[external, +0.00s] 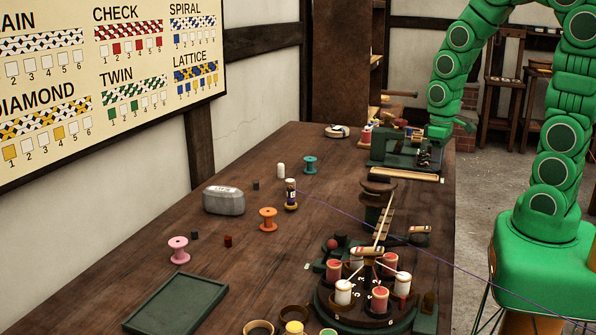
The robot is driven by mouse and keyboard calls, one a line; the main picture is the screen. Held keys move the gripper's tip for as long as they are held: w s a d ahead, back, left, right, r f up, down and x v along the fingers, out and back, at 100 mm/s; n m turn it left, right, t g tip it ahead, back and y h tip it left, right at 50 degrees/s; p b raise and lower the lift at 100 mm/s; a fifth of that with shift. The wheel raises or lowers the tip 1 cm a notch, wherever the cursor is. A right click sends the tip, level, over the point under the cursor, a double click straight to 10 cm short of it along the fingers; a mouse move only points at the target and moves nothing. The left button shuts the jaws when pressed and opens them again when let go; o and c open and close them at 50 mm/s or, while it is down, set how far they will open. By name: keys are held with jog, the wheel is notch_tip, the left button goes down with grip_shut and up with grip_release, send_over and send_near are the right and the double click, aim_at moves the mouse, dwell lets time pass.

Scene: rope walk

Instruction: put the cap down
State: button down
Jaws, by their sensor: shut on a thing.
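My green arm comes down from the upper right, and my gripper (426,152) is at its end, low over the dark green machine (390,150) at the far right of the bench. It is small and dark in this view. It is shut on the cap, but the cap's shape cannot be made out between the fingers.
Pink, orange and teal spools (268,219), a grey block (224,200) and a green tray (176,303) are on the bench (120,290). A round stand with several bobbins (368,290) is at the front right. A thin purple thread crosses rightward. Bare wood lies centre-left.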

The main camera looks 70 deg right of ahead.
jog(key=shift+s, duration=0.2)
jog(key=shift+w+d+f, duration=0.1)
jog(key=shift+f, duration=0.05)
jog(key=shift+w+d+f, duration=0.9)
jog(key=shift+w+f, duration=0.65)
jog(key=shift+w, duration=0.5)
jog(key=shift+w+d+f, duration=0.85)
jog(key=shift+w+f, duration=0.75)
jog(key=shift+w, duration=0.4)
jog(key=shift+w+d+f, duration=0.9)
jog(key=shift+w+f, duration=0.65)
jog(key=shift+w, duration=0.5)
jog(key=shift+w+f, duration=0.15)
jog(key=shift+f, duration=1.55)
jog(key=shift+f, duration=0.15)
jog(key=c, duration=1)
grip_release()
jog(key=shift+c, duration=0.2)
